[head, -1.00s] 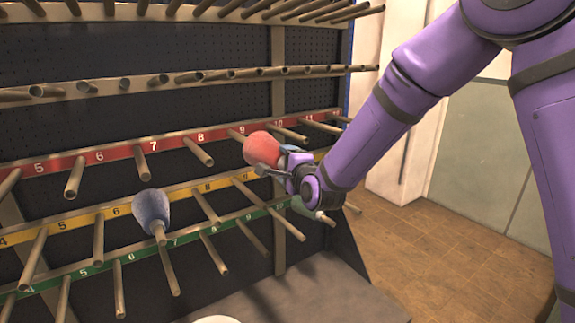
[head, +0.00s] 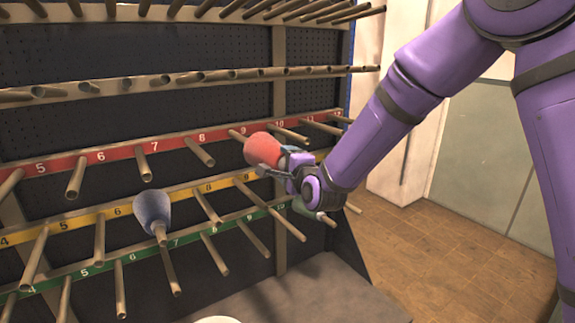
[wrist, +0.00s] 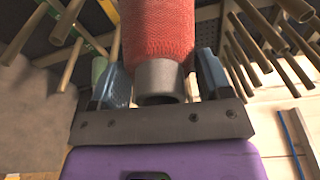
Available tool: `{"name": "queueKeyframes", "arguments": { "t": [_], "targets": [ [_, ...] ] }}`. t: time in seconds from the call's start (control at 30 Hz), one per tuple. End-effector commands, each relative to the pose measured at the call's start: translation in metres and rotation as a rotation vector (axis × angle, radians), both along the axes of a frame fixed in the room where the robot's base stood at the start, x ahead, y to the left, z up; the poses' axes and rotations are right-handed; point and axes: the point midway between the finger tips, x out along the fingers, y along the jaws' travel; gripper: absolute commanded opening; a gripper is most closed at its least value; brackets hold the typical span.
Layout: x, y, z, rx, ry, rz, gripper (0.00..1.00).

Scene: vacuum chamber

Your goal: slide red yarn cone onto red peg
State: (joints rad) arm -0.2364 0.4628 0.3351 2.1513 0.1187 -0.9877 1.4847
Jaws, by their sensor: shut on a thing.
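The red yarn cone (head: 263,150) is in my gripper (head: 280,163), in front of the red strip (head: 125,153) near number 9. A red-row peg (head: 237,133) shows just left of the cone's far end and seems to run toward it; I cannot tell whether it is inside the cone. In the wrist view the red cone (wrist: 157,28) points away, with its grey tube end (wrist: 160,78) between the two blue-grey fingers of my gripper (wrist: 165,80). The gripper is shut on this end.
A greenish cone (head: 304,208) is just below my gripper, on the green row. Bare pegs stick out on all sides. Open floor (head: 455,250) lies to the right.

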Motion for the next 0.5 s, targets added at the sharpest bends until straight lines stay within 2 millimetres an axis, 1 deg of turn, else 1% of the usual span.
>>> {"name": "queueKeyframes", "arguments": {
  "t": [0.27,0.5],
  "targets": [
    [0.0013,-0.0002,0.0009,0.001,-0.002,0.000,0.16],
    [0.0073,0.0039,0.0006,0.000,-0.003,0.000,0.16]
  ]
}}
